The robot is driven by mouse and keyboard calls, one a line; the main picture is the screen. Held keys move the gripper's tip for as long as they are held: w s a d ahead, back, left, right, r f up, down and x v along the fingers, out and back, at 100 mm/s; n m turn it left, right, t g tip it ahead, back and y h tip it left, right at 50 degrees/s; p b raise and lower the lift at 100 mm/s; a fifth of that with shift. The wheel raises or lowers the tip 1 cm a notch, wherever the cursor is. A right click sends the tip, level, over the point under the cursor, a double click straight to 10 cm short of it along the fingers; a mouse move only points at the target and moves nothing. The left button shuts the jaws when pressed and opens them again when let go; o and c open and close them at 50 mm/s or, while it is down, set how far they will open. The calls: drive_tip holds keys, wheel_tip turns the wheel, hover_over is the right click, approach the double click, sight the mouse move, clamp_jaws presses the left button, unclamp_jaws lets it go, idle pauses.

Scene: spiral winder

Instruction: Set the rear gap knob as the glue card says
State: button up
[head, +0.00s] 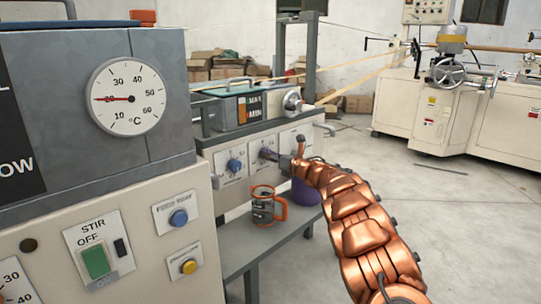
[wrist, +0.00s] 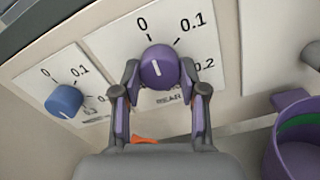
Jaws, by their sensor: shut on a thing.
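The purple rear gap knob (wrist: 158,68) sits on a white plate marked 0, 0.1 and 0.2, with REAR partly readable below it. In the head view my gripper (head: 283,160) reaches the panel from the right, beside the purple knob (head: 266,154). No readable glue card shows. A dial thermometer (head: 125,97) in °C has its red needle pointing left, near 20.
A blue knob (wrist: 64,101) with a similar scale is left of the purple one. A purple container (wrist: 297,150), green inside, is at lower right. An orange-handled mug (head: 263,206) stands on the grey shelf (head: 247,246). A stir panel (head: 98,248) is nearer left. Open floor lies right.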

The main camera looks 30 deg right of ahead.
drive_tip(key=shift+d+m+p, duration=0.1)
drive_tip(key=shift+m+p, duration=15.25)
drive_tip(key=shift+m, duration=1.95)
drive_tip(key=o, duration=1.1)
drive_tip(key=shift+o, duration=0.2)
